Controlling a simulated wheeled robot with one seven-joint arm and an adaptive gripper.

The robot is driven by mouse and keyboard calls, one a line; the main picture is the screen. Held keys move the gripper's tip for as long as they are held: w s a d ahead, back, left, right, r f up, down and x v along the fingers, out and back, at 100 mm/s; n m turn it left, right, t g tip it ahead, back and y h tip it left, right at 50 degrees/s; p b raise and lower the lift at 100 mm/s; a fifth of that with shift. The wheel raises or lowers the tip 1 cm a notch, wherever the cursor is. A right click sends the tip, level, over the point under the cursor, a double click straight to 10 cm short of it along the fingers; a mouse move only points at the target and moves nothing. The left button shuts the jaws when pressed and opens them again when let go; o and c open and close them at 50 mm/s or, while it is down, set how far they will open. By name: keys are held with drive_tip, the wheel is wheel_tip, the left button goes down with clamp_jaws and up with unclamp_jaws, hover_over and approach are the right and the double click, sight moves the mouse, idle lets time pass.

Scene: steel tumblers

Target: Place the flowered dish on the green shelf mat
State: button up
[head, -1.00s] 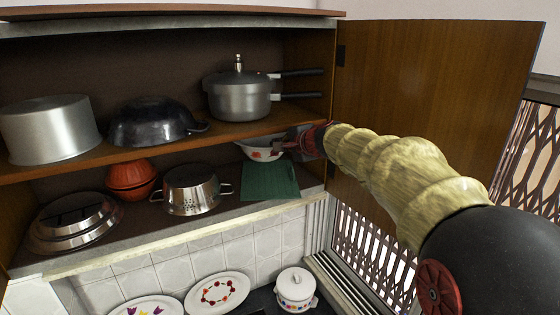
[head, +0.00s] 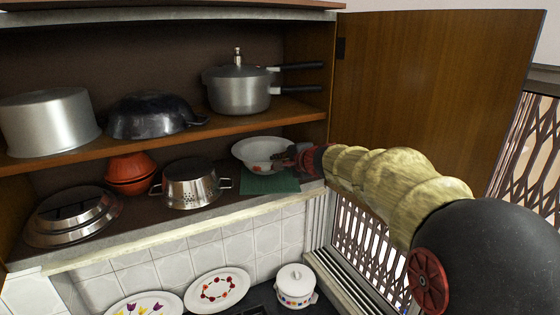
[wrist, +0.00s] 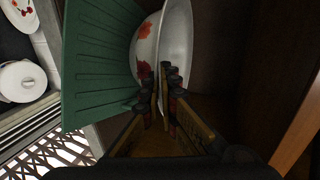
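The flowered dish is a white bowl with red flowers (head: 258,150), on the lower shelf level at the right. It also shows in the wrist view (wrist: 176,45), its wall running between my fingers. My gripper (head: 288,158) is shut on the bowl's right rim; the fingertips (wrist: 163,90) lie on both sides of the wall. The green mat (head: 270,185) lies on the shelf under and in front of the bowl, and is large at the left of the wrist view (wrist: 95,65). The bowl hides the mat's back part. I cannot tell whether the bowl's base touches the mat.
A steel colander (head: 192,187) stands left of the mat, then orange bowls (head: 131,175) and a steel lidded pan (head: 72,217). A pressure cooker (head: 238,92) stands on the shelf board above. The open cabinet door (head: 430,110) is close on the right.

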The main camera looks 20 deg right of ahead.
drive_tip(key=o, duration=0.5)
drive_tip(key=shift+o, duration=0.2)
drive_tip(key=shift+r, duration=0.2)
drive_tip(key=b+v, duration=0.1)
drive_tip(key=v, duration=1.1)
drive_tip(key=s+a+f+n+g, duration=0.2)
drive_tip(key=s+a+f+n, duration=0.3)
drive_tip(key=s, duration=0.5)
drive_tip(key=s+a+f+n+g, duration=0.2)
drive_tip(key=s+a+f+n, duration=0.25)
drive_tip(key=s, duration=0.65)
drive_tip(key=s+d+f+n+g+h, duration=0.1)
drive_tip(key=s+f+n, duration=0.2)
drive_tip(key=s+f, duration=0.2)
drive_tip(key=s+d+f+n+g+h, duration=0.1)
drive_tip(key=s+d+f+n+g, duration=0.1)
drive_tip(key=s+f, duration=0.4)
drive_tip(key=s+n, duration=0.1)
drive_tip(key=s, duration=0.4)
drive_tip(key=shift+s+g+h, duration=0.15)
drive_tip(key=shift+g+h, duration=0.15)
drive_tip(key=shift+d, duration=0.1)
